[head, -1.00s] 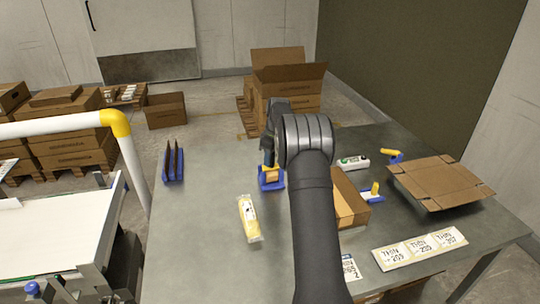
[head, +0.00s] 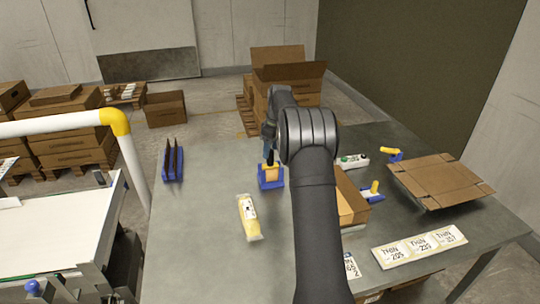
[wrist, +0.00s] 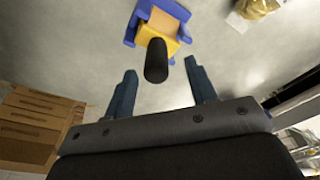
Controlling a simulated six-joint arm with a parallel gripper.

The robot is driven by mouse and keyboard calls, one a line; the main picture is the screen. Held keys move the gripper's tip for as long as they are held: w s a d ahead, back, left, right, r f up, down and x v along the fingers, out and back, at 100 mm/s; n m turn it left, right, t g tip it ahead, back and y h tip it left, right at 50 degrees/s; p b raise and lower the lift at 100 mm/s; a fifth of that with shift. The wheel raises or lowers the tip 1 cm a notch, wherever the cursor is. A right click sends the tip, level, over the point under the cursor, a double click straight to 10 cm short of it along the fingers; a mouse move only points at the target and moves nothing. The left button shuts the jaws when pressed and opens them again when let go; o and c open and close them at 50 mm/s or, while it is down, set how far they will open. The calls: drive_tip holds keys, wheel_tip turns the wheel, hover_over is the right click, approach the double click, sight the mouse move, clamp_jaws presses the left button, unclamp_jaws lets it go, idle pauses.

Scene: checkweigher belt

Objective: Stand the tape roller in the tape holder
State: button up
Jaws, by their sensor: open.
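The tape roller (wrist: 157,44) has a yellow body, a tan roll and a black handle. It stands in the blue tape holder (wrist: 131,28) in the wrist view, with the handle pointing toward my gripper (wrist: 160,72). In the head view the roller (head: 269,170) sits in the holder (head: 271,183) on the grey table, partly hidden by my gripper (head: 268,152). My gripper is open and empty above the roller. In the wrist view the black handle's end shows between the fingertips, with a gap on both sides.
A yellow pouch (head: 248,217) lies in front of the holder. A blue rack (head: 173,164) stands to the left. An open carton (head: 350,205), a blue-and-yellow stand (head: 372,193) and a flat carton (head: 440,182) are to the right. Table between rack and holder is clear.

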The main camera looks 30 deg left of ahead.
wheel_tip(320, 180, up, 13)
drive_tip(key=d, duration=0.2)
drive_tip(key=shift+r, duration=0.15)
drive_tip(key=a+f, duration=0.1)
drive_tip(key=f, duration=1)
drive_tip(key=a+f, duration=0.1)
drive_tip(key=f, duration=0.5)
drive_tip(key=shift+a+f, duration=0.1)
drive_tip(key=shift+a, duration=0.2)
drive_tip(key=shift+r, duration=0.5)
drive_tip(key=shift+f, duration=0.1)
